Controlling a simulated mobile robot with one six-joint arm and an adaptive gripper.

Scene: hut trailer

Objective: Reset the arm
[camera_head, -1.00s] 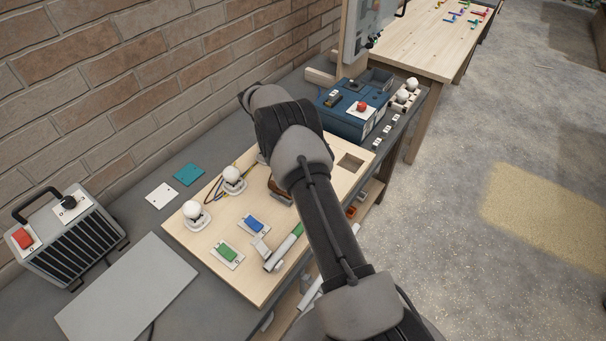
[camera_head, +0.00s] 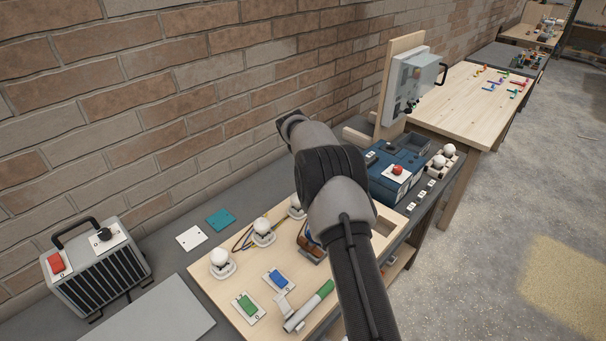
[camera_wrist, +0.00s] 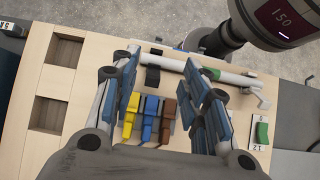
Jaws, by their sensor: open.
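My arm (camera_head: 350,220) reaches over the wooden board (camera_head: 225,295) in the head view, and its end is hidden behind the links. My gripper (camera_wrist: 165,98) is open in the wrist view, its blue-padded fingers apart above the board. Yellow (camera_wrist: 131,115), blue (camera_wrist: 150,117) and brown (camera_wrist: 168,120) pieces show between the fingers in the picture. I cannot tell how high the fingers are above them; nothing appears gripped.
The board carries white bulbs (camera_head: 263,232), a green switch (camera_head: 246,306), a blue switch (camera_head: 278,281) and a green-ended tube (camera_head: 308,308). A blue box with a red button (camera_head: 398,169) stands beyond. A grey heater-like box (camera_head: 97,268) is left. The brick wall is close behind; open floor lies right.

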